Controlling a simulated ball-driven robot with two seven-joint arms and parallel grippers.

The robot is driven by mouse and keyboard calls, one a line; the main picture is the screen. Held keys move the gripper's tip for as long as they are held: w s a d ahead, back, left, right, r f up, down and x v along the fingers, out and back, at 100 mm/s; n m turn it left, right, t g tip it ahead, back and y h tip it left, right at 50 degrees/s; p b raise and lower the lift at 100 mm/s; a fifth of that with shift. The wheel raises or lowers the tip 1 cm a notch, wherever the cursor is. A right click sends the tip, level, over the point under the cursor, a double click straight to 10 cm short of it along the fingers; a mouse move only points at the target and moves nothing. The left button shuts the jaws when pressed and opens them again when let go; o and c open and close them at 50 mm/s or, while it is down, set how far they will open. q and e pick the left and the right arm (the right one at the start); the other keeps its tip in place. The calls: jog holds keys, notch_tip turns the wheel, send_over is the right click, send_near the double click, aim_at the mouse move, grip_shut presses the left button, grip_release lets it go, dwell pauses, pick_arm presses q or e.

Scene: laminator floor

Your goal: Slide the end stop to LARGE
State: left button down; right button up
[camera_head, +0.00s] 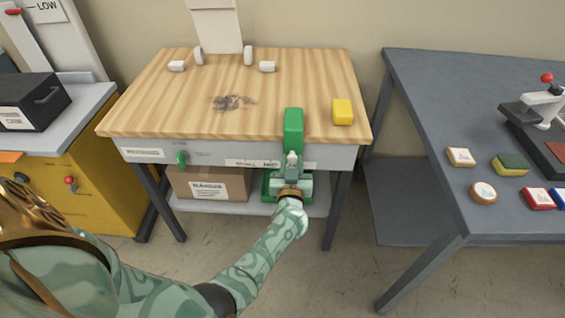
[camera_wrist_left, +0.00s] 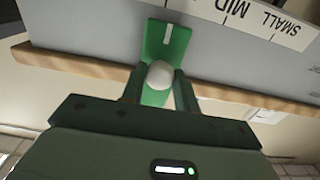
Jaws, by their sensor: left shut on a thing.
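The green end stop (camera_head: 293,125) stands at the front edge of the wooden-topped table (camera_head: 165,95), right of its middle. A size strip (camera_head: 250,163) on the table's front face reads SMALL and MID; the rest of it is hidden behind the stop and my arm. My left gripper (camera_head: 292,168) is shut on the stop's pale round knob. In the left wrist view, the knob (camera_wrist_left: 160,74) sits between the fingers, and the green stop (camera_wrist_left: 165,42) carries a white mark. The upside-down MID (camera_wrist_left: 234,12) lies to the mark's right, so the stop is past MID, away from SMALL.
A yellow block (camera_head: 342,112) lies on the table right of the stop. A cardboard box (camera_head: 208,184) stands on the shelf below. A grey table (camera_head: 430,120) with several small blocks stands at right.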

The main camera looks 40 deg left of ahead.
pick_arm(q)
jog(key=shift+w+d, duration=0.3)
jog(key=shift+d, duration=0.3)
pick_arm(e)
jog(key=shift+s+a, duration=0.2)
jog(key=shift+a, duration=0.6)
jog(key=shift+d, duration=0.1)
pick_arm(q)
jog(key=c, duration=1.1)
grip_release()
jog(key=shift+w+d, duration=0.1)
jog(key=shift+d, duration=0.05)
jog(key=shift+o, duration=0.2)
pick_arm(e)
jog(key=shift+d, duration=0.35)
